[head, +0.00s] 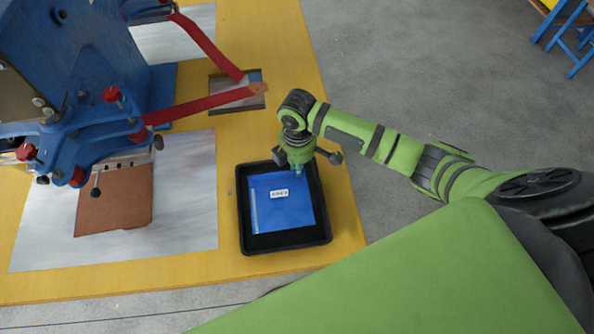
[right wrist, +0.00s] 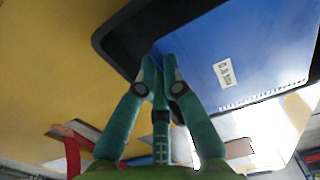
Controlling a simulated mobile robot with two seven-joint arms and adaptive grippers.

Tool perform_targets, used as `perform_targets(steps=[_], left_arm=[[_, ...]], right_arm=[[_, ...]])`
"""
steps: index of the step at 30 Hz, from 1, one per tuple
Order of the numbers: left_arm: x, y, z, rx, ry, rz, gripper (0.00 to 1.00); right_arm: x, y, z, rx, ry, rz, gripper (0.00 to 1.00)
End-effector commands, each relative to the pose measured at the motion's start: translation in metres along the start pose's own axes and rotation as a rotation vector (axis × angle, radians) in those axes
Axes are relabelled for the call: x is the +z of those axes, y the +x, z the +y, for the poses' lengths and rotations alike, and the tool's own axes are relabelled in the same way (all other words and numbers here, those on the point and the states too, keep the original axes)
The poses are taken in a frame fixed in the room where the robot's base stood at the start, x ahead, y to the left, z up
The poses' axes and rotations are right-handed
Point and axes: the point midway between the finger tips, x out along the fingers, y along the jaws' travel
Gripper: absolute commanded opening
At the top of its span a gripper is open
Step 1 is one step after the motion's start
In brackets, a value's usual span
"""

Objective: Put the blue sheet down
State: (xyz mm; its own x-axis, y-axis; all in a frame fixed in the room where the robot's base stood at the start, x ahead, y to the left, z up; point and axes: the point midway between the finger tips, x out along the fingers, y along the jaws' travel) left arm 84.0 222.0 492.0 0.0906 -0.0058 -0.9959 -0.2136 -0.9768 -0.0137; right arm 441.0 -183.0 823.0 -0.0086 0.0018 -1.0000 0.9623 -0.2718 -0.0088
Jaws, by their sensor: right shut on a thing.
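The blue sheet (head: 284,205) is a flat blue square with a small white printed label. In the head view it lies within the outline of a black tray (head: 243,238) on the yellow table. My right gripper (head: 298,171) is over the sheet's upper right corner, shut on its edge. My left gripper is not in view.
A blue machine (head: 85,50) with red straps stands left of the tray. A brown board (head: 115,195) lies on a pale metal plate (head: 185,215) below it.

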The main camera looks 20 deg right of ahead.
Motion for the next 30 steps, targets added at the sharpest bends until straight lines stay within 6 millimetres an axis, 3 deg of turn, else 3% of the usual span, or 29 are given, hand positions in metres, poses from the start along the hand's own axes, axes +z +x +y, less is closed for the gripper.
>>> perform_targets(steps=[5,12,24,26,30], left_arm=[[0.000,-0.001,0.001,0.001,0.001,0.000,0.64],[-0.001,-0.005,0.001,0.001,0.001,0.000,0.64],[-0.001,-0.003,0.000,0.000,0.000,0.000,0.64],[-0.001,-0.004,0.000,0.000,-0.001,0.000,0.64],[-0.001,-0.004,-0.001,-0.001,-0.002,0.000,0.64]], right_arm=[[0.000,0.009,0.005,-0.002,0.000,-0.001,0.00],[0.000,0.041,0.006,0.000,0.000,-0.001,0.00],[0.000,0.047,0.006,0.001,0.000,-0.001,0.00],[0.000,0.046,0.006,0.001,0.000,-0.001,0.29],[0.000,0.046,0.006,0.001,0.000,-0.001,0.33]])
